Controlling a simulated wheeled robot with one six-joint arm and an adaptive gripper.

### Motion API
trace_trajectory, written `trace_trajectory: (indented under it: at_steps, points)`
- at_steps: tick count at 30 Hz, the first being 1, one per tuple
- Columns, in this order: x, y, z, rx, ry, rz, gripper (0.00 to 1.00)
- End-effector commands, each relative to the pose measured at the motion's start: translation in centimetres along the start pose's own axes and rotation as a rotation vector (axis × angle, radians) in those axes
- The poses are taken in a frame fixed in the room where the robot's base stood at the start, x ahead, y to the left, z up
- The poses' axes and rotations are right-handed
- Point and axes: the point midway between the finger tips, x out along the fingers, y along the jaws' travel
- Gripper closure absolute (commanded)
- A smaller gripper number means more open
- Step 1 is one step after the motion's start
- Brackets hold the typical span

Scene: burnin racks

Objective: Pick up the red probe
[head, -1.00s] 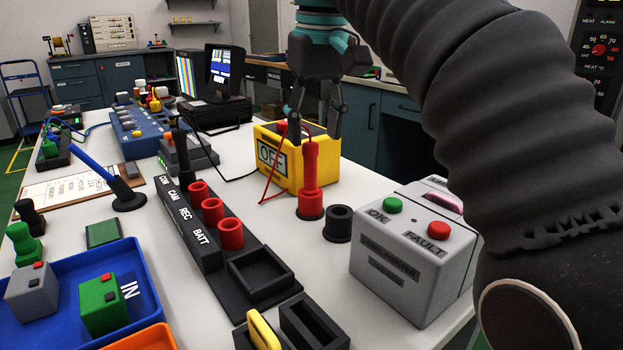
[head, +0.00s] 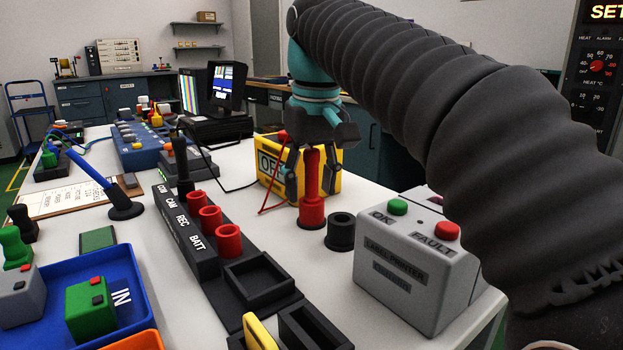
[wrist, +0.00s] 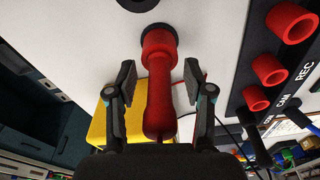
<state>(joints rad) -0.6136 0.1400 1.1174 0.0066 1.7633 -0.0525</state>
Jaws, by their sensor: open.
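The red probe (head: 312,190) stands upright in a dark round base on the white table, in front of the yellow box. In the wrist view the red probe (wrist: 159,80) lies between the two fingers, with a gap on each side. My gripper (head: 310,192) has come down around the upper part of the probe, and its fingers are spread. It also shows open in the wrist view (wrist: 159,78), with neither finger visibly touching the probe.
The yellow box (head: 328,180) stands close behind the probe. An empty black round holder (head: 341,232) is just right of it, then the grey label printer (head: 410,265). A black rack with red sockets (head: 229,241) is on the left.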

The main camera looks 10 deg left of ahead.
Motion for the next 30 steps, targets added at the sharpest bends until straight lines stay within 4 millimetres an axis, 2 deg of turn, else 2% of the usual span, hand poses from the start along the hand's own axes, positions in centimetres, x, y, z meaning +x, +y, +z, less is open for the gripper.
trace_trajectory:
  at_steps: [1,7,8,20,26,30]
  points:
    - [0.0,0.0,0.0,0.000,0.000,0.000,0.48]
    - [0.0,0.0,0.0,0.000,0.000,0.000,0.98]
    - [0.0,0.0,0.0,0.000,0.000,0.000,1.00]
    - [-0.4,0.0,-0.1,0.000,0.000,0.000,1.00]
    - [-2.4,0.0,-0.4,0.000,0.001,0.000,1.00]
    - [-4.9,0.2,-0.6,0.001,0.003,0.000,1.00]
